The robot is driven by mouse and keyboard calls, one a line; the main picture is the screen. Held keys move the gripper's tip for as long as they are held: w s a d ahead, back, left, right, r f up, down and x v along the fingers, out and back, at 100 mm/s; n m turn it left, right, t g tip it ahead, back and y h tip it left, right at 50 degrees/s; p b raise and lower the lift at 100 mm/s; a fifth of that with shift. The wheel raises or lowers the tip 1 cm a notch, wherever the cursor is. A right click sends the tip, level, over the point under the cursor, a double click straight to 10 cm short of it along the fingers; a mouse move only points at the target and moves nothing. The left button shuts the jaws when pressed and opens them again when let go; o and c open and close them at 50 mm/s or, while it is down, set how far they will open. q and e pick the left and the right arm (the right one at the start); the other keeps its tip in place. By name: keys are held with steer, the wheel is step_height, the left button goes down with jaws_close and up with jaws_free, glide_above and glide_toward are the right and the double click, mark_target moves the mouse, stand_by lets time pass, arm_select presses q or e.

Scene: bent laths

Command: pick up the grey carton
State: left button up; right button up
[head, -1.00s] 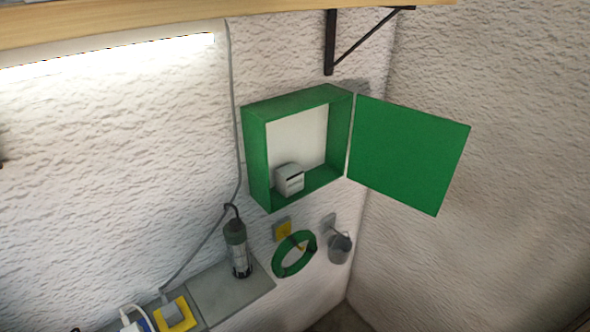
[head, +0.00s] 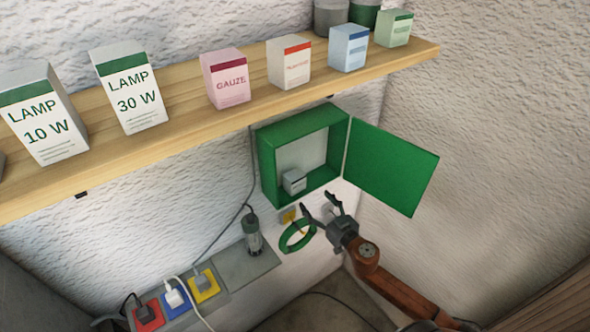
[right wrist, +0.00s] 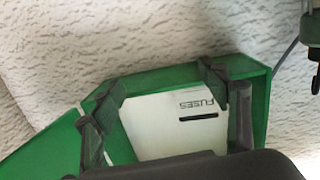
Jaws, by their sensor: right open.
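The grey carton (head: 294,181) is a small light box with a dark stripe. It stands on the floor of the open green wall cabinet (head: 264,160), towards its left side. In the right wrist view the pale carton (right wrist: 165,130) reads FUSES upside down, with a dark bar on its face. My right gripper (head: 317,198) is open, in front of and just below the cabinet, right of the carton in the head view. In the right wrist view its fingers (right wrist: 160,90) flank the carton; contact cannot be told. My left gripper is not in view.
The cabinet door (head: 392,168) stands open to the right. A wooden shelf (head: 185,125) with several cartons runs above.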

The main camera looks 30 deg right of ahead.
mark_target(299, 184)
steer(key=shift+n+t+y, duration=0.4)
steer(key=shift+n+y, duration=0.1)
steer(key=shift+y, duration=0.4)
steer(key=a+r, duration=0.1)
steer(key=r, duration=0.1)
steer(key=a+r, duration=0.1)
steer(key=r, duration=0.1)
steer(key=a+r, duration=0.1)
steer(key=r, duration=0.1)
steer(key=shift+a+r+p, duration=0.2)
steer(key=shift+a+p, duration=0.1)
steer(key=shift+p, duration=0.1)
steer(key=shift+w+a, duration=0.1)
steer(key=shift+w, duration=0.3)
steer(key=w+p, duration=0.1)
steer(key=w, duration=0.3)
steer(key=w+p, duration=0.1)
steer(key=w, duration=0.1)
steer(key=shift+a+r+p, duration=0.25)
steer(key=shift+r+p, duration=0.1)
steer(key=shift+w+f, duration=0.15)
steer(key=shift+w, duration=0.35)
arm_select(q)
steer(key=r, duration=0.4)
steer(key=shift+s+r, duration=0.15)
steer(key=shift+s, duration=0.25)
arm_select(e)
steer(key=shift+s+a, duration=0.1)
steer(key=shift+c, duration=0.7)
steer(key=c, duration=1.2)
